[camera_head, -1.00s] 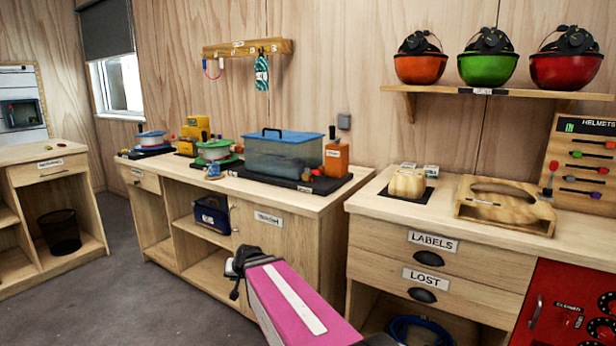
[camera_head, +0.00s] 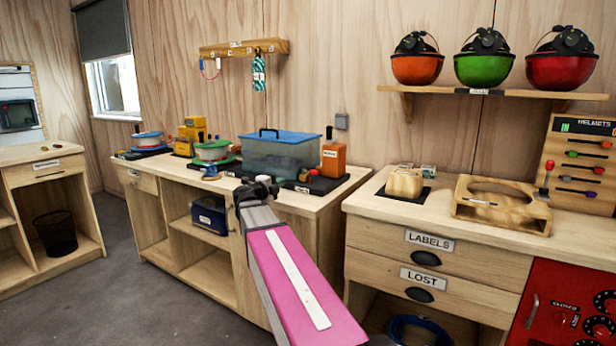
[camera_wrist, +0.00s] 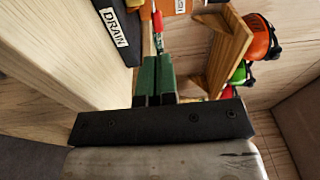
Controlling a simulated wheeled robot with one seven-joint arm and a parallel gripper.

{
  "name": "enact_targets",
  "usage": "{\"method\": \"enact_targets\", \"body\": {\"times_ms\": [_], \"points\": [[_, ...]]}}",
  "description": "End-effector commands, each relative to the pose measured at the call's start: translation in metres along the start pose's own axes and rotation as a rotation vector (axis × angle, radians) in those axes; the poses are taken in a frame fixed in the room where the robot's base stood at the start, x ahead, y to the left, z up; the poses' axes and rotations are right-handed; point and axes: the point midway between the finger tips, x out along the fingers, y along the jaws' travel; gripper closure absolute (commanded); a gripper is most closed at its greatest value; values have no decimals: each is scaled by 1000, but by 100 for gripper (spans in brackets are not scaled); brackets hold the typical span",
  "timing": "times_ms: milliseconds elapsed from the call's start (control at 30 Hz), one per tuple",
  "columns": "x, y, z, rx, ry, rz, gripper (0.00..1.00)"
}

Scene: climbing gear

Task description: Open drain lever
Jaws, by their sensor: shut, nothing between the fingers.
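In the wrist view, turned on its side, a black plate edge carries a white DRAIN label (camera_wrist: 115,27). A red-handled piece (camera_wrist: 157,20) with a pale stem, likely the drain lever, shows beside it, just beyond my fingertips. My gripper (camera_wrist: 156,62) has green fingers together with nothing between them; I cannot tell whether they touch the red piece. In the head view my gripper (camera_head: 258,186) is at the counter's front edge, before the clear tub (camera_head: 285,158) with a blue lid.
An orange container (camera_head: 334,160) stands right of the tub on the black plate. Cable reels (camera_head: 212,152) and a yellow box (camera_head: 194,132) stand to the left. The wooden counter (camera_head: 318,203) has a narrow bare front strip. A helmet shelf (camera_head: 490,93) hangs at the right.

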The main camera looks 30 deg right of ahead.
Motion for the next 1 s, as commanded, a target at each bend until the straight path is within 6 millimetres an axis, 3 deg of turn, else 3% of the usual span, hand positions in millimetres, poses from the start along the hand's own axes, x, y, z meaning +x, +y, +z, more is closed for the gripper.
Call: {"method": "enact_targets", "body": {"times_ms": [133,367,800,1000], "points": [[4,-1,-12,38,92,50,100],[21,1,-16,43,110,60,100],[101,6,-23,42,108,58,100],[129,7,-26,42,107,58,100]]}}
